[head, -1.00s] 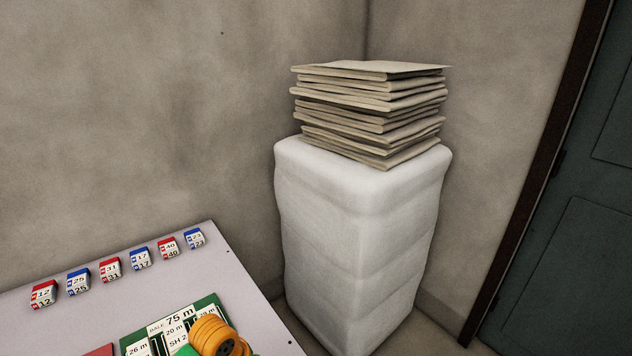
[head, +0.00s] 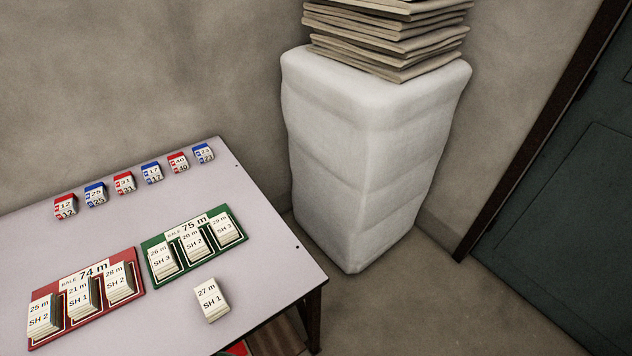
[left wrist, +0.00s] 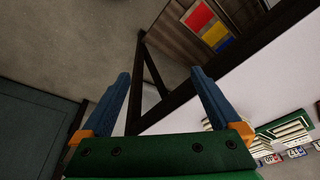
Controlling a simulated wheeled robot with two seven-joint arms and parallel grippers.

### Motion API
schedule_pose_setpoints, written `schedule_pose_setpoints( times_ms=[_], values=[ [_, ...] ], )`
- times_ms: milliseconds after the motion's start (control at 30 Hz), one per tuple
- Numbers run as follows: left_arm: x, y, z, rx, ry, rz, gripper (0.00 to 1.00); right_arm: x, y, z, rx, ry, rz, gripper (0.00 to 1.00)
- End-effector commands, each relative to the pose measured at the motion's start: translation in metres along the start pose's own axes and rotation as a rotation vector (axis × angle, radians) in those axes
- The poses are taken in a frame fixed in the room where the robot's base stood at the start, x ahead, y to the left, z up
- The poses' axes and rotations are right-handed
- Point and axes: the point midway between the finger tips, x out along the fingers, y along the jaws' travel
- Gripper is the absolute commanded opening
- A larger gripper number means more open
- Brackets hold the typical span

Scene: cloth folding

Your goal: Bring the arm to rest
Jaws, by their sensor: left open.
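My left gripper (left wrist: 160,98) shows in the left wrist view with its two blue fingers spread apart and nothing between them. Beyond the fingers are the dark table frame and the floor. The left gripper is outside the head view now. My right gripper is in neither view. The table (head: 240,165) stands at the left of the head view. On it lie a red board (head: 132,288) and a green board (head: 152,277), each with card stacks in its slots. A loose card stack marked 27 m SH 1 (head: 210,300) lies in front of the green board.
Several small red and blue numbered blocks (head: 124,182) line the table's back edge. A white wrapped bale (head: 365,165) bearing folded sheets (head: 390,35) stands in the corner. A dark door (head: 560,215) is at the right. Floor (head: 440,310) between table and door is clear.

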Motion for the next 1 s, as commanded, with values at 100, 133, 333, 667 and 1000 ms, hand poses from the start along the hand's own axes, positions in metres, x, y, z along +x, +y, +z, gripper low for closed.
schedule_pose_setpoints(
  times_ms=[100, 133, 333, 667, 1000],
  values=[
    [0.043, 0.003, 0.018, 0.004, -0.028, 0.005, 0.98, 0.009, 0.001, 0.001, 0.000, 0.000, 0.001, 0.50],
    [0.053, 0.003, 0.023, 0.005, -0.035, 0.006, 0.98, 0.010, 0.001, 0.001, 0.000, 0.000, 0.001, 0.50],
    [0.133, 0.008, 0.084, 0.015, -0.094, 0.014, 0.98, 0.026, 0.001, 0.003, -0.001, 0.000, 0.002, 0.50],
    [0.193, 0.011, 0.203, 0.036, -0.172, 0.022, 0.98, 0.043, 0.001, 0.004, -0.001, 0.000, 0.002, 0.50],
    [0.193, 0.011, 0.208, 0.037, -0.173, 0.022, 0.98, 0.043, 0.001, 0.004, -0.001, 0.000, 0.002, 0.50]
  ],
)
